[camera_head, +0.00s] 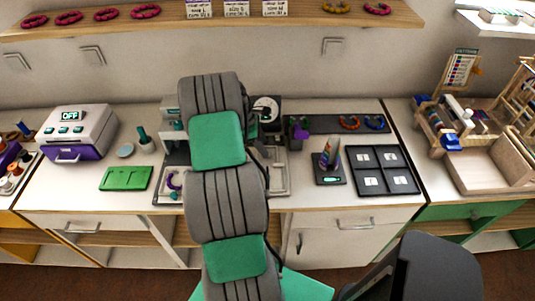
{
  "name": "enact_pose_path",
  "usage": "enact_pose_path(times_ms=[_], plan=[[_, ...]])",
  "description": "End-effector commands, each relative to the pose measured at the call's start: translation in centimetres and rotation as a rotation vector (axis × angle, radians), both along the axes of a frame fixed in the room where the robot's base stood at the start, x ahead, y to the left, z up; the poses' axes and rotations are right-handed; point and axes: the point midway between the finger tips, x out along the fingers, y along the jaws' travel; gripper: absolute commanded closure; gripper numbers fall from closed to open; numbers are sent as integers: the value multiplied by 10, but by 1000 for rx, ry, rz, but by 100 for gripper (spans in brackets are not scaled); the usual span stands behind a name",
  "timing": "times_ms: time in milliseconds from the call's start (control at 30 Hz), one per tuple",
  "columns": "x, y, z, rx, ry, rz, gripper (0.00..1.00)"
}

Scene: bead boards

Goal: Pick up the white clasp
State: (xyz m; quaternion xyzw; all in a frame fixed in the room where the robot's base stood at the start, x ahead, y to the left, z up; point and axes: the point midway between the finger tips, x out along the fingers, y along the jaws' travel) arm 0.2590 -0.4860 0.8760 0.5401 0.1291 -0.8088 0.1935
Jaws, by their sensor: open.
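My arm's grey and green links fill the middle of the head view. They hide the counter behind them, and my gripper does not show. I cannot pick out a white clasp for certain. A black divided tray (382,192) lies on the right part of the white counter. It holds several small white pieces, too small to identify, set in its separate compartments. A grey-rimmed tray (283,192) on the counter is partly hidden behind my arm, as are its contents.
A multicoloured cone on a dark base (330,181) stands left of the black tray. A dark strip (328,124) with coloured rings lies behind. A green board (126,178) and a white-purple machine (77,133) are left. A wooden bin (485,178) is right. Front counter left is clear.

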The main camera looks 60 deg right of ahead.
Motion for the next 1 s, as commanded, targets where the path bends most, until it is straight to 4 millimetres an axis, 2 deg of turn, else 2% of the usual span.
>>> enact_pose_path(times_ms=[100, 200, 400, 900, 1000], plan=[[-8, -2, -18, 4, 2, -1, 55], [-11, -3, -27, 2, 0, -1, 55], [-10, -4, -28, 0, -1, 0, 55], [-10, -4, -28, 1, -1, 1, 95], [-10, -4, -28, 1, -1, 1, 100]])
